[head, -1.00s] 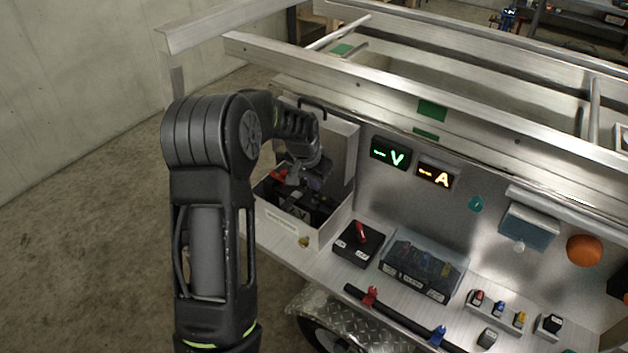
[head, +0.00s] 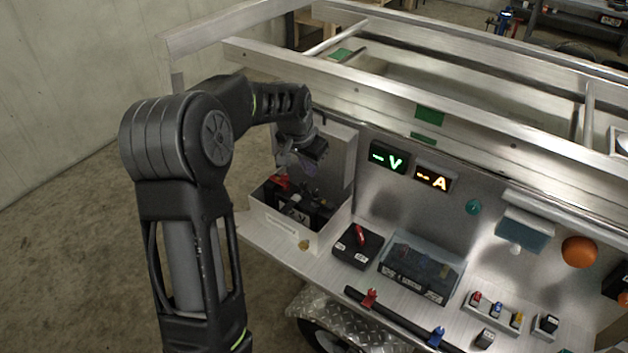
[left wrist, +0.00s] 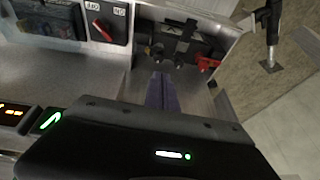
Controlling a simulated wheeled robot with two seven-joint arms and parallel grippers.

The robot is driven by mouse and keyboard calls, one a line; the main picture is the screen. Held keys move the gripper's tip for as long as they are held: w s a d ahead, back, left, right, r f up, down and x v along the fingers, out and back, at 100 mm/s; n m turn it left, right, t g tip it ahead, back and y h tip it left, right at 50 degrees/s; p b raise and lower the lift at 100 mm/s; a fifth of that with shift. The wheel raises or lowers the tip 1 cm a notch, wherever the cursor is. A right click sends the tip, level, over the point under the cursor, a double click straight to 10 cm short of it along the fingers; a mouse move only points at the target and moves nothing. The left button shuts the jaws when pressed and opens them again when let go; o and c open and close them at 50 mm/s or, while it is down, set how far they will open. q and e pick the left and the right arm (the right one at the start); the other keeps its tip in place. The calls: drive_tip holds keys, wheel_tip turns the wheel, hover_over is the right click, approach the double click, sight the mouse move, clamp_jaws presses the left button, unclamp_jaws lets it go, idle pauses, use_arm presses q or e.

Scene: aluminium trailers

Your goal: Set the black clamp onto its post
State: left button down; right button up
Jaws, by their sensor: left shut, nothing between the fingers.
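My left gripper (head: 284,160) is shut and empty, above the open white box (head: 284,232) at the trailer's left end. Its narrow fingers also show in the left wrist view (left wrist: 160,92), pointing toward the box's contents. Dark parts fill the box, among them a battery-like block with a white label (head: 297,214). A red clamp (head: 281,181) sits at the box's left side and also shows in the left wrist view (left wrist: 208,63). The black clamp blends with the dark parts; I cannot tell it or its post apart clearly. My right gripper is not in view.
The box's raised lid (head: 338,152) stands behind it. A black switch box with a red handle (head: 358,243) and a clear-covered fuse case (head: 422,266) sit to its right. V (head: 388,158) and A (head: 433,178) displays hang behind. A frame rail (head: 400,98) runs above.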

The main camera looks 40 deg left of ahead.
use_arm(q)
drive_tip(key=v, duration=0.5)
drive_tip(key=shift+a, duration=0.4)
